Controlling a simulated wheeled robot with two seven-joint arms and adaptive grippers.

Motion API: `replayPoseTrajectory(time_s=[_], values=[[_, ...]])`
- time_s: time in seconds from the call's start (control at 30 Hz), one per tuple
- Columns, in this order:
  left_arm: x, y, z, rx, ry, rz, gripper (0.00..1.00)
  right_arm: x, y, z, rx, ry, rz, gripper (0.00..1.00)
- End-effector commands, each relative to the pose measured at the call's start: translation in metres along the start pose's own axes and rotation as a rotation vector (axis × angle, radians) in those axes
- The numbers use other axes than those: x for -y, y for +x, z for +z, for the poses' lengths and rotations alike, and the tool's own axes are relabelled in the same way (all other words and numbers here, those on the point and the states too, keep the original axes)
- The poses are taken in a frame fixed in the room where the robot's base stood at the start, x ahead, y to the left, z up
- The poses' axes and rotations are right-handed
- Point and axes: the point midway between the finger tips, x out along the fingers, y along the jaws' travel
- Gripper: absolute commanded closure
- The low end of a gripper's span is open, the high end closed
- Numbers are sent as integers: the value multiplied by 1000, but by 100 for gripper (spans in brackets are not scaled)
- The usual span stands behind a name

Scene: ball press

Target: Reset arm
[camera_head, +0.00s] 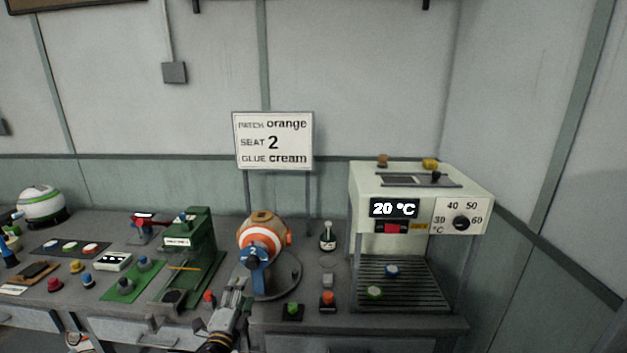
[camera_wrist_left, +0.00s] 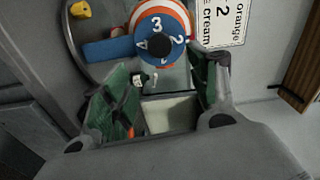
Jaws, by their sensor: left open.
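My left gripper (camera_head: 236,296) is in front of the bench, just below the orange and white ball (camera_head: 262,234) with its blue numbered part (camera_head: 256,257). In the left wrist view the left gripper (camera_wrist_left: 160,88) is open, its two green-padded fingers spread with nothing held between them. The blue numbered dial (camera_wrist_left: 158,38) with its blue lever shows just beyond the fingertips, apart from them as far as I can tell. My right gripper is not in view.
A sign (camera_head: 273,141) stands behind the ball. A green press (camera_head: 188,250) is left of it. A cream oven (camera_head: 420,190) reading 20 °C is right. Several small parts crowd the left bench.

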Motion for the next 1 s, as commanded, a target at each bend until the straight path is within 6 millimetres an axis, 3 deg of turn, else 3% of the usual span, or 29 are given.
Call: replayPoseTrajectory(time_s=[0.13,0.37,0.67,1.0], values=[[-18,1,0,-14,-119,38,40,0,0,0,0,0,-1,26],[-78,3,18,10,-262,145,40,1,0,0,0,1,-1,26],[-190,-10,64,115,-458,325,40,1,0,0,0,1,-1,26],[-321,-61,117,299,-666,512,40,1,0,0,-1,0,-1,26]])
